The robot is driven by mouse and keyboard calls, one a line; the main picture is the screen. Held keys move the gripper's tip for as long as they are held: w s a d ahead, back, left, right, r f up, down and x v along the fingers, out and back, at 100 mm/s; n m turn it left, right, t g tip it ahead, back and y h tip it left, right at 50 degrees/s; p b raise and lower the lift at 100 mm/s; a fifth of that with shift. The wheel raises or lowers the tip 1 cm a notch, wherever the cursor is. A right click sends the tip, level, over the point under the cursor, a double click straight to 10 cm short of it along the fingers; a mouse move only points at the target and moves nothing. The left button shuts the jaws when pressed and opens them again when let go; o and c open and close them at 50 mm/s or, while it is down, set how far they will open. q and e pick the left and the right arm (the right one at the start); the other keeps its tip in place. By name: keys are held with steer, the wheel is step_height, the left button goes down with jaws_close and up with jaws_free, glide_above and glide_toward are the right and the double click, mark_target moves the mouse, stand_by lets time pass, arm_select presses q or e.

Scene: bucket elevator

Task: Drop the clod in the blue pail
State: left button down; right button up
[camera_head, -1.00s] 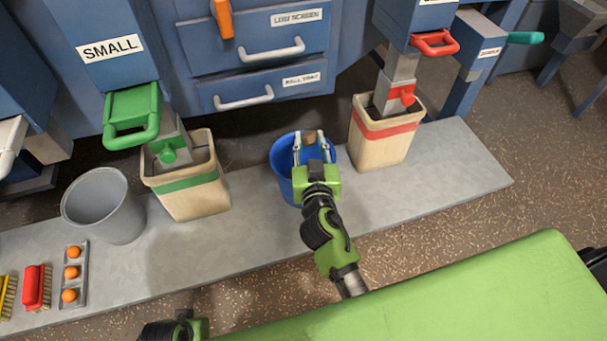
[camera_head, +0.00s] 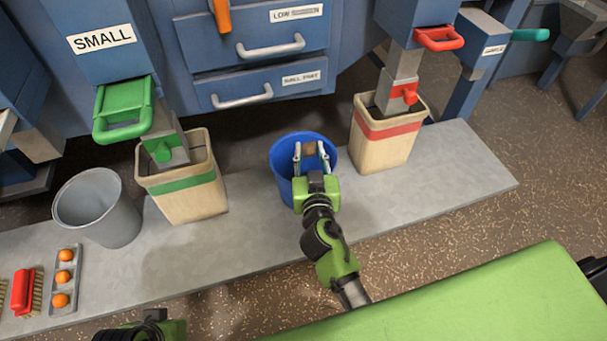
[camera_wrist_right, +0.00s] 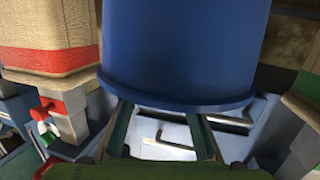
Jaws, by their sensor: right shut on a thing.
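The blue pail (camera_head: 284,184) stands on the grey slab between two bins. My right gripper (camera_head: 310,150) is over the pail's opening, its fingers closed on a small brown clod (camera_head: 308,148). The clod shows between the fingertips, within the outline of the pail's mouth; its exact height against the rim is hard to tell. In the right wrist view the pail (camera_wrist_right: 180,50) appears upside down and large, and its rim crosses in front of the fingers. The fingertips and clod are hidden there.
A beige bin with a red band (camera_head: 386,140) stands close right of the pail, and one with a green band (camera_head: 185,185) stands left. A grey bucket (camera_head: 98,210), a tray of orange balls (camera_head: 66,281) and a red brush (camera_head: 22,290) are farther left. Cabinet drawers stand behind.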

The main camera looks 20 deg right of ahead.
steer(key=o, duration=1.2)
steer(key=shift+c, duration=0.2)
step_height(320, 180, up, 10)
steer(key=shift+r, duration=0.1)
